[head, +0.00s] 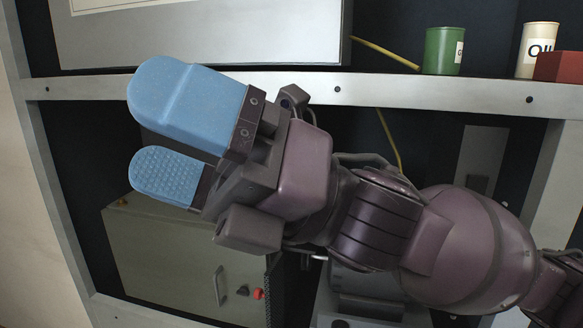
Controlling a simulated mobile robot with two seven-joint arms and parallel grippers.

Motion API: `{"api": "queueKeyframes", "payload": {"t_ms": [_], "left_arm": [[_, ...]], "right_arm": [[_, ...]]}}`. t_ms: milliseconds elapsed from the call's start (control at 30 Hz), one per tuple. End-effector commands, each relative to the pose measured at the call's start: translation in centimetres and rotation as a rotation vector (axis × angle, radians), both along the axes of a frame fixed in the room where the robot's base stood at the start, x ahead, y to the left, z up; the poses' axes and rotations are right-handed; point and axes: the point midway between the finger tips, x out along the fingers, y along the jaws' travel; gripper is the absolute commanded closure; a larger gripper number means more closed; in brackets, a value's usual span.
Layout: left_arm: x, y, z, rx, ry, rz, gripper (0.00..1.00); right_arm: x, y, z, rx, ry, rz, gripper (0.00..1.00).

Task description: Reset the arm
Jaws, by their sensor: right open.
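My right arm comes in from the lower right and reaches across the middle of the head view. My right gripper (180,140) is at the upper left, with two blue padded fingers spread apart. Nothing is between the fingers. It is in front of the rack and hides part of the shelf edge and the lower bay. My left gripper does not show.
A metal rack beam (440,92) crosses the view. On the shelf above stand a green can (441,52), a white can marked OIL (535,48) and a red box (560,67). A greenish-grey cabinet (165,255) with a handle and a red knob (258,294) is below.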

Motion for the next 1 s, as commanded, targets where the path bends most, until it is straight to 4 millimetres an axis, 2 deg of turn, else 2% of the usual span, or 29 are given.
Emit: {"api": "queueKeyframes", "payload": {"t_ms": [267, 467, 600, 733, 900, 1000], "left_arm": [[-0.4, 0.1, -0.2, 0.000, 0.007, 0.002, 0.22], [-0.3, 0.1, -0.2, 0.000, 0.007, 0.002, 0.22], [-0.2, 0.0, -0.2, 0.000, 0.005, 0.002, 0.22], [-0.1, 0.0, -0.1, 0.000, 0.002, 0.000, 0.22], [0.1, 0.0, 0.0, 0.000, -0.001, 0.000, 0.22], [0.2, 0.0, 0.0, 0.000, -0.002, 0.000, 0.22]], "right_arm": [[5.8, -2.3, -3.0, 0.021, 0.233, -0.098, 0.06], [11.3, -5.4, -7.4, 0.052, 0.483, -0.199, 0.06], [15.0, -8.5, -11.9, 0.082, 0.682, -0.281, 0.06], [17.7, -11.8, -16.6, 0.115, 0.862, -0.360, 0.06], [19.8, -16.5, -23.5, 0.166, 1.097, -0.466, 0.06], [20.3, -19.6, -27.9, 0.200, 1.232, -0.531, 0.06]]}}
